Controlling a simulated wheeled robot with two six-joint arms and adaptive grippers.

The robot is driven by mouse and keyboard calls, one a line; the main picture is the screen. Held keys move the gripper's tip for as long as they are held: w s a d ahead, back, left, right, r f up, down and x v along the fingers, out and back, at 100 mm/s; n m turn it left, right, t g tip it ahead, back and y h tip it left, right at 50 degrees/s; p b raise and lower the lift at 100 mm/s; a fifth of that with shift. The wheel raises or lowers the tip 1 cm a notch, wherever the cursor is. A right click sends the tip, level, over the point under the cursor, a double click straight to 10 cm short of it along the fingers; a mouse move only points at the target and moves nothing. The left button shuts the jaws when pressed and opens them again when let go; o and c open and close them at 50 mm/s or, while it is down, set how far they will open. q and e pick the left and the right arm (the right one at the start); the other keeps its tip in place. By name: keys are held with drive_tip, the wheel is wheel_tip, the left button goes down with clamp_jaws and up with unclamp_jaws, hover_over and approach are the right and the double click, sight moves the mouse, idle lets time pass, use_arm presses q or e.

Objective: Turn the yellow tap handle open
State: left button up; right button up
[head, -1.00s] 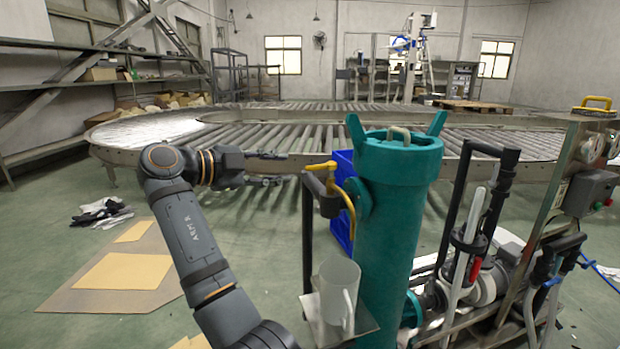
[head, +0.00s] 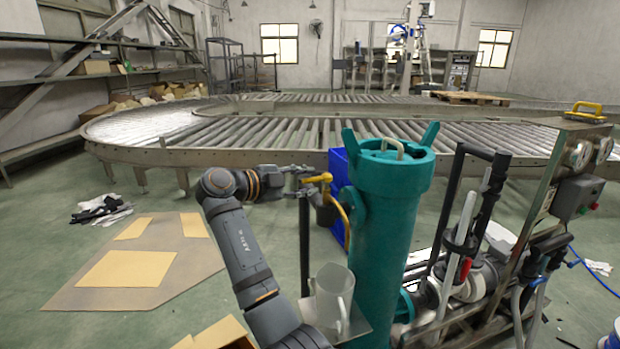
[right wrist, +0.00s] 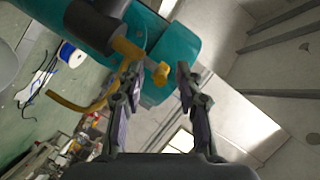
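A curved yellow spout (head: 342,210) hangs down beside the cylinder. My left gripper is not in view.
A clear jug (head: 333,290) stands on a small plate below the tap. A blue crate (head: 338,170) is behind the tap. Pipes and a pump (head: 470,265) stand on the right. A roller conveyor (head: 240,155) runs behind. Floor on the left is mostly open, with flat cardboard (head: 125,268).

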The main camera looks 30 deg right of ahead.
drive_tip(key=shift+x, duration=0.75)
clamp_jaws()
